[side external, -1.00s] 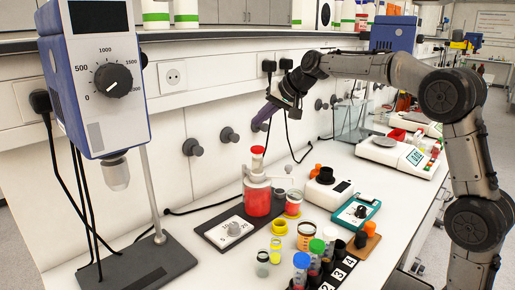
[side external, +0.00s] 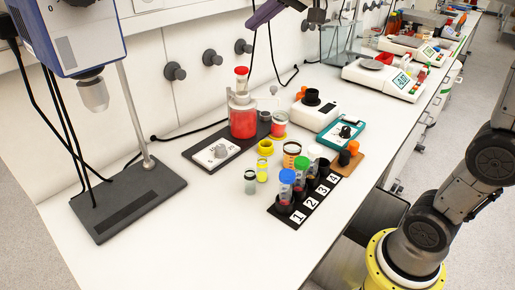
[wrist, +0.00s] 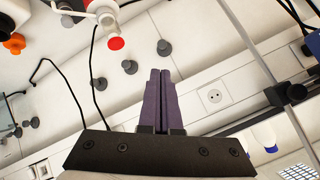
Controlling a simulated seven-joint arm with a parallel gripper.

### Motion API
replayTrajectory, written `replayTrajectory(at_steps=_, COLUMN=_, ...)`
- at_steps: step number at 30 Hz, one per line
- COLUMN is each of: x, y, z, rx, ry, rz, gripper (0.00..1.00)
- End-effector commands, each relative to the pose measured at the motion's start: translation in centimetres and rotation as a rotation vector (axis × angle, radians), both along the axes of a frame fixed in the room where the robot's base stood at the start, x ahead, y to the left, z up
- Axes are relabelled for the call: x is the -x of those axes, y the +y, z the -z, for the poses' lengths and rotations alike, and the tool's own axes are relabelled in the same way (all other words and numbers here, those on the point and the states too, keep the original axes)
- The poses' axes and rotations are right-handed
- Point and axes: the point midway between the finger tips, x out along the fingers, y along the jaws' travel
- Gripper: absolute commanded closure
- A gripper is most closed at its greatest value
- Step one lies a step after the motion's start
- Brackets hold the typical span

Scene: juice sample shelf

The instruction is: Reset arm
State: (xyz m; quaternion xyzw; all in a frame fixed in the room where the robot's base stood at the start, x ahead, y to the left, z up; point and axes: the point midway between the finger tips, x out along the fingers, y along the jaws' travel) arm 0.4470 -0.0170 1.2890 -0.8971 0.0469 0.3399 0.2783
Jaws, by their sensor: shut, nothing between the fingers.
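My gripper (side external: 264,12) shows at the top edge of the side external view, its purple fingers raised above the bench near the wall, away from all the samples. In the wrist view my gripper (wrist: 160,48) has its two purple fingers side by side, shut, with nothing held. The rest of my gripper's body is cut off at the top of the side view. A glass vessel of red liquid (side external: 243,122) stands on the stirrer plate (side external: 205,153) below. The red-topped vessel also shows in the wrist view (wrist: 115,43), apart from the fingers.
A numbered black rack (side external: 300,209) holds several capped tubes. A teal device (side external: 340,133), a white device (side external: 312,111) and scales (side external: 385,77) stand farther back. A blue overhead device (side external: 65,32) on a stand base (side external: 130,200) is at left.

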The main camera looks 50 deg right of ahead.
Motion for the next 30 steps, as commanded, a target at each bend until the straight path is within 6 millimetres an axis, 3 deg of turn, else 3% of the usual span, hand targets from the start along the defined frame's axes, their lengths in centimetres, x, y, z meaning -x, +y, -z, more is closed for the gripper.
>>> replayTrajectory(at_steps=1, x=3.1, y=1.1, z=0.2, rx=0.028, ry=0.003, rz=-0.03, gripper=1.0)
replayTrajectory(at_steps=5, x=10.2, y=2.7, z=2.5, rx=0.113, ry=0.039, rz=-0.102, gripper=1.0)
replayTrajectory(at_steps=9, x=17.3, y=3.3, z=7.0, rx=0.212, ry=0.1, rz=-0.182, gripper=1.0)
replayTrajectory(at_steps=15, x=24.9, y=2.8, z=14.6, rx=0.344, ry=0.215, rz=-0.285, gripper=1.0)
replayTrajectory(at_steps=18, x=27.1, y=2.2, z=17.7, rx=0.39, ry=0.28, rz=-0.323, gripper=1.0)
replayTrajectory(at_steps=21, x=28.1, y=1.9, z=19.5, rx=0.415, ry=0.333, rz=-0.351, gripper=1.0)
replayTrajectory(at_steps=30, x=28.4, y=1.7, z=19.8, rx=0.439, ry=0.346, rz=-0.375, gripper=1.0)
